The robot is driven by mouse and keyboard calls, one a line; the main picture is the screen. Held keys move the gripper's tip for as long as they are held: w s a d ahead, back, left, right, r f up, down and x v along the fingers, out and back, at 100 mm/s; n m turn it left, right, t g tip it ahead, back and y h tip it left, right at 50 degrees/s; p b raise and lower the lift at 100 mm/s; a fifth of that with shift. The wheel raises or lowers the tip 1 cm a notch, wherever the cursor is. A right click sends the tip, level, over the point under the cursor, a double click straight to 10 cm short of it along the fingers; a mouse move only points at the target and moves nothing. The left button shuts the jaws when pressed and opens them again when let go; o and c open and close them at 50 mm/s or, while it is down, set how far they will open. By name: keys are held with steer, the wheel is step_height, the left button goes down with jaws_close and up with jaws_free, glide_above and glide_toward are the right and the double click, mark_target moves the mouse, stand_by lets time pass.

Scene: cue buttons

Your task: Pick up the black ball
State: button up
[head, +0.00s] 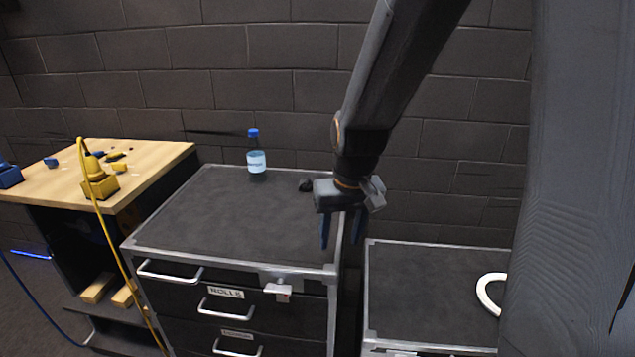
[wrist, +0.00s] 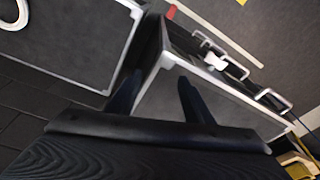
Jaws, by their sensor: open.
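A small black object (head: 306,185), probably the ball, sits on the dark top of the drawer cabinet (head: 225,215) near its back right. My gripper (head: 341,241) points down near the right edge of the cabinet, nearer the camera than the black object. Its two dark blue fingers are apart and empty. They also show in the wrist view (wrist: 159,80), with the cabinet top (wrist: 205,100) beyond them.
A blue-capped bottle (head: 256,155) stands at the back of the cabinet. A second, lower cabinet (head: 425,290) with a white ring-shaped item (head: 490,293) is at right. A wooden workbench (head: 140,165) with yellow and blue items is at left. The cabinet top's middle is clear.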

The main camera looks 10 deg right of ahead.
mark_target(308, 180)
steer(key=w+d+m+t+y+b, duration=0.1)
steer(key=w+d+m+t, duration=0.15)
steer(key=w, duration=2.95)
steer(key=shift+n, duration=0.45)
steer(key=shift+w+a+f+p, duration=0.3)
steer(key=shift+w+f+p, duration=0.15)
steer(key=shift+w+f, duration=0.25)
steer(key=shift+w+a+f+p, duration=0.25)
steer(key=shift+w+f+p, duration=0.2)
steer(key=shift+f, duration=0.4)
steer(key=shift+w+a+f+p, duration=0.3)
steer(key=shift+w+f+p, duration=0.1)
steer(key=shift+w+f, duration=0.3)
steer(key=shift+x, duration=0.8)
steer(key=shift+s, duration=0.1)
steer(key=c, duration=0.8)
steer(key=shift+r, duration=0.1)
